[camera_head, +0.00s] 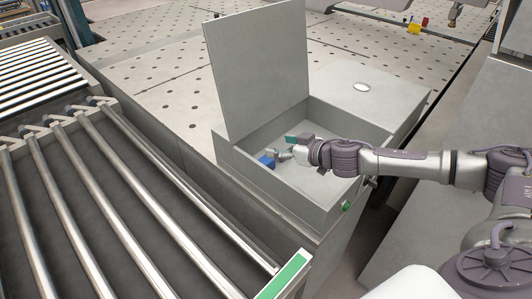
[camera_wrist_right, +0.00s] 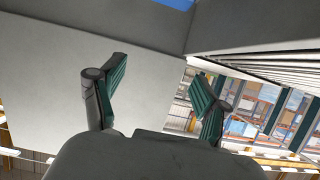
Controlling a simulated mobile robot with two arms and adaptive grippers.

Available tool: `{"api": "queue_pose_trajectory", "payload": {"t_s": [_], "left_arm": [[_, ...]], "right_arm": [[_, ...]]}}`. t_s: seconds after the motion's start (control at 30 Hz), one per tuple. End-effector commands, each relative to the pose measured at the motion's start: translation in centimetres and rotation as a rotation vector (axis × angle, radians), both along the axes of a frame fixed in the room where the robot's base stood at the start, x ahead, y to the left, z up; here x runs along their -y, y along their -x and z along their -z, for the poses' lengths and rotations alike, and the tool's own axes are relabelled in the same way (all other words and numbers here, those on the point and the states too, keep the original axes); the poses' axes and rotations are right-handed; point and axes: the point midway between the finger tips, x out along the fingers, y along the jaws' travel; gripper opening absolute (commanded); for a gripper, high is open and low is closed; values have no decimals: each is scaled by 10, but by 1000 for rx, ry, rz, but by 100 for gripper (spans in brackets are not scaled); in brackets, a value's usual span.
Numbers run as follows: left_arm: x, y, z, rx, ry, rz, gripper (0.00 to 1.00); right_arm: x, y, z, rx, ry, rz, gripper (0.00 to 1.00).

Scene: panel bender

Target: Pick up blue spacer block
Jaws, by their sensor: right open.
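The blue spacer block (camera_head: 267,161) lies inside the open grey box (camera_head: 322,205), near its left inner wall. A blue piece, which looks like the same block, shows at the top edge of the right wrist view (camera_wrist_right: 177,3). My right gripper (camera_head: 280,148) reaches into the box from the right, close beside the block. In the right wrist view its two teal-padded fingers (camera_wrist_right: 157,78) stand apart with nothing between them. Whether a finger touches the block cannot be told. My left gripper is not in view.
The box's raised lid (camera_head: 258,70) stands upright at its back left. A flat grey cover (camera_head: 365,90) adjoins the box behind right. A roller conveyor (camera_head: 100,200) fills the left. A green button (camera_head: 346,206) sits on the box's front.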

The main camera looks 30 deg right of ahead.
Motion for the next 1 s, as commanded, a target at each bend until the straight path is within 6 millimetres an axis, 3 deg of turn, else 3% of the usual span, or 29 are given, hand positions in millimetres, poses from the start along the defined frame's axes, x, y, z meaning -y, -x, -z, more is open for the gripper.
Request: {"api": "queue_pose_trajectory", "payload": {"t_s": [0.17,0.5,0.67,0.87,1.0], "left_arm": [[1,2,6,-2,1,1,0],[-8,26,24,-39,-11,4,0],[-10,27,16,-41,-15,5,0],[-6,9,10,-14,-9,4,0],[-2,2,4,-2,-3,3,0]], "right_arm": [[-1,1,19,-4,0,-1,75],[-1,1,86,-4,-2,0,75],[-5,-13,85,1,-1,0,75],[-11,-27,91,0,-3,-1,75],[-18,-46,98,1,-2,-1,75]]}}
